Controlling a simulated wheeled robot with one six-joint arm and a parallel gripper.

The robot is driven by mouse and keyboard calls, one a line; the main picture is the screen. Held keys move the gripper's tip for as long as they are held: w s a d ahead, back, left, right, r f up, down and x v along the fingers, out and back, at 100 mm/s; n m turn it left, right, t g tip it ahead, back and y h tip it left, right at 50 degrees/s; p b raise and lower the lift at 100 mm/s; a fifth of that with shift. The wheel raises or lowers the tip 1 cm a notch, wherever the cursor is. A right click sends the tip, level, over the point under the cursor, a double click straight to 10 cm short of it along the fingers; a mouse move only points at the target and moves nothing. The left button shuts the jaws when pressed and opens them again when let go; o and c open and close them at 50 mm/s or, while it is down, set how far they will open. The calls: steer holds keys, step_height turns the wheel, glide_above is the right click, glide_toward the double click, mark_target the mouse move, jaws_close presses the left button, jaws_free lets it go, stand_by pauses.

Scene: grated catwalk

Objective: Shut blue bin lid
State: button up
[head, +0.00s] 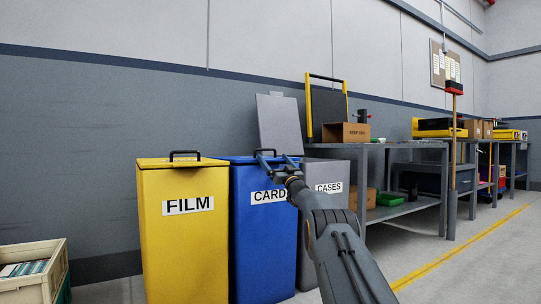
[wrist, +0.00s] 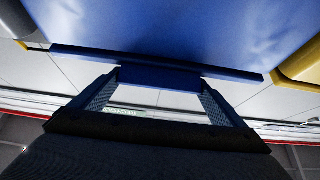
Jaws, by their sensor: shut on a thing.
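The blue bin (head: 262,230), labelled CARD, stands between the yellow FILM bin and the grey CASES bin. Its blue lid (head: 237,160) lies about flat across the top in the head view; whether a thin gap is left under it I cannot tell. My gripper (head: 273,160) is at the lid's front edge, at the right of the bin's top. In the wrist view the lid's edge (wrist: 80,56) runs across the picture, and my gripper (wrist: 158,82) is shut on a blue piece at that edge, with the fingers wide apart around it. My arm hides part of the bin's front right.
The yellow FILM bin (head: 184,240) is close on the left with its lid down. The grey CASES bin (head: 330,172) on the right has its lid (head: 280,122) standing upright. A workbench (head: 400,145) and broom (head: 453,150) are further right. A crate (head: 30,285) is front left.

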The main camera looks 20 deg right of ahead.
steer(key=shift+w+a+f, duration=0.1)
steer(key=shift+w+f, duration=0.1)
steer(key=shift+f, duration=0.5)
steer(key=shift+w+a+f, duration=0.1)
steer(key=shift+w+f, duration=0.05)
steer(key=shift+f, duration=0.5)
steer(key=o, duration=1.2)
steer(key=shift+s+p, duration=0.15)
steer(key=shift+p, duration=0.15)
steer(key=p, duration=0.1)
steer(key=s+p, duration=0.1)
steer(key=shift+s+f+p, duration=0.1)
steer(key=shift+f+p, duration=0.2)
steer(key=shift+s+d+f+p, duration=0.15)
steer(key=shift+s+f+p, duration=0.2)
steer(key=shift+s+p, duration=0.55)
steer(key=shift+s+d+f+p, duration=0.25)
steer(key=shift+s+p, duration=0.4)
steer(key=shift+s, duration=0.35)
steer(key=shift+s+d+f+p, duration=0.1)
steer(key=shift+s+f+p, duration=0.3)
steer(key=shift+s+p, duration=0.5)
